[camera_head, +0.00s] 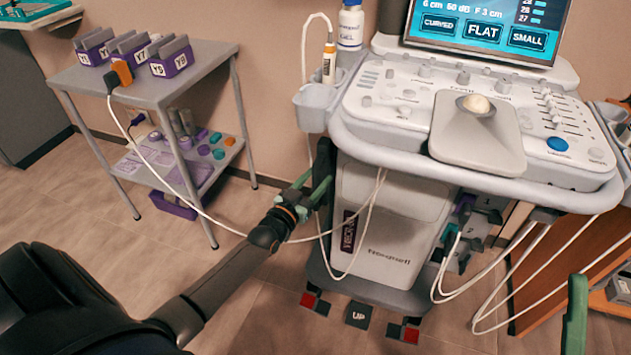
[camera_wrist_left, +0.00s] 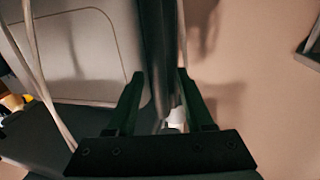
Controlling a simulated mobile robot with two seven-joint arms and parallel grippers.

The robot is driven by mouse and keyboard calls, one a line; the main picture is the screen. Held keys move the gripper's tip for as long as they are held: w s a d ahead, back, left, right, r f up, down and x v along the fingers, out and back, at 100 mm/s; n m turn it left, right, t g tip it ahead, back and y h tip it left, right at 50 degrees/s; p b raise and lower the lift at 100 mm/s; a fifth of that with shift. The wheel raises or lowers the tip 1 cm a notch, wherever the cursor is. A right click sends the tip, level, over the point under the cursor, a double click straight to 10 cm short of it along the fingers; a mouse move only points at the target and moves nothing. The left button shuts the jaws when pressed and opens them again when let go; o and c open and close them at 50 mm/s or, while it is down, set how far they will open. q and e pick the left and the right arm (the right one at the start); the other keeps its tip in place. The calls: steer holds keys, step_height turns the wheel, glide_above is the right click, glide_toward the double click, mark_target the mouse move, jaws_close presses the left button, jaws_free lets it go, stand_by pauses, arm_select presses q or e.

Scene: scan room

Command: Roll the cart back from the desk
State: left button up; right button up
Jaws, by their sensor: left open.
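The cart (camera_head: 385,225) is a white and grey ultrasound machine with a control panel and a screen. A dark upright bar (camera_head: 324,160) stands at its left side. My left gripper (camera_head: 312,188) is at this bar. In the left wrist view, its green fingers (camera_wrist_left: 157,88) are apart, one on each side of the dark bar (camera_wrist_left: 155,45); I cannot tell if they touch it. A green finger of my right gripper (camera_head: 576,315) shows at the lower right, with no jaw gap visible. The wooden desk (camera_head: 565,260) is at the right, partly hidden behind the cart.
A grey side table (camera_head: 205,62) with purple labelled holders stands at the left. White cables hang beside the cart, and one runs to an orange-ended probe (camera_head: 122,72) on the table. Foot pedals (camera_head: 358,314) sit at the cart's base. Floor is clear in front.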

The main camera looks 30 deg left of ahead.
arm_select(q)
jaws_close()
stand_by(0.4)
stand_by(1.0)
